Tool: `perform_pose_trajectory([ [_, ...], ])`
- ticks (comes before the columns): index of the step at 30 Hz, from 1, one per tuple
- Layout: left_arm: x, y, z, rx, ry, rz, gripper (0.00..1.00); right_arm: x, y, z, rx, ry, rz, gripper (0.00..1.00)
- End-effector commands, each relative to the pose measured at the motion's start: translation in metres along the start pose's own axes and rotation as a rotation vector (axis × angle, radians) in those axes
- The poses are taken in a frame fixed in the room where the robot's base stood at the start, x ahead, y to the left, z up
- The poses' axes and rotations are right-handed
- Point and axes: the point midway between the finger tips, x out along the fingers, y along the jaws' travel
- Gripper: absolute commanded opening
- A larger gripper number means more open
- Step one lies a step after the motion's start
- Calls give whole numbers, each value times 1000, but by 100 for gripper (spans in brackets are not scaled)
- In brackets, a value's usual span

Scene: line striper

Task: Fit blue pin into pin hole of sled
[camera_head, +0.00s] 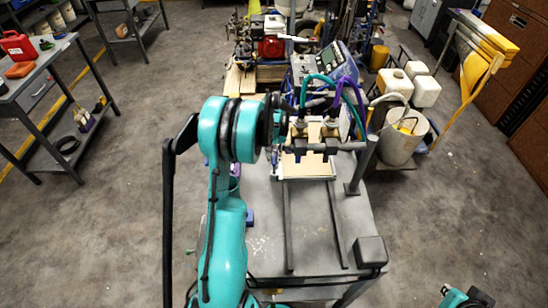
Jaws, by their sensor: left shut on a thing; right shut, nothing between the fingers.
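My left gripper (277,121) is at the sled assembly, at the end of my teal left arm. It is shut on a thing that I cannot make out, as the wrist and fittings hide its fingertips. The sled (308,166), as far as I can tell, is the pale plate with grey bars and brass fittings in the middle of the machine. I cannot make out its pin hole or the blue pin. A teal and black part of my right arm shows at the bottom right edge. My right gripper is not clearly visible.
Teal and purple hoses (344,88) loop above the fittings. A control panel (338,62) stands behind them. A grey frame with long rails (338,228) extends toward me. White canisters (425,91) and a bucket (401,142) stand right.

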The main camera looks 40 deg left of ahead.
Motion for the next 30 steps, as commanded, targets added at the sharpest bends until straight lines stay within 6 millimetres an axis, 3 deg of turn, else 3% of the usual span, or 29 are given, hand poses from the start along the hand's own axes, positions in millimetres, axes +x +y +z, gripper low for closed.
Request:
perform_pose_trajectory([
  [30,8,0,0,0,0,0,0,5,0,4,0,0,0,0],
])
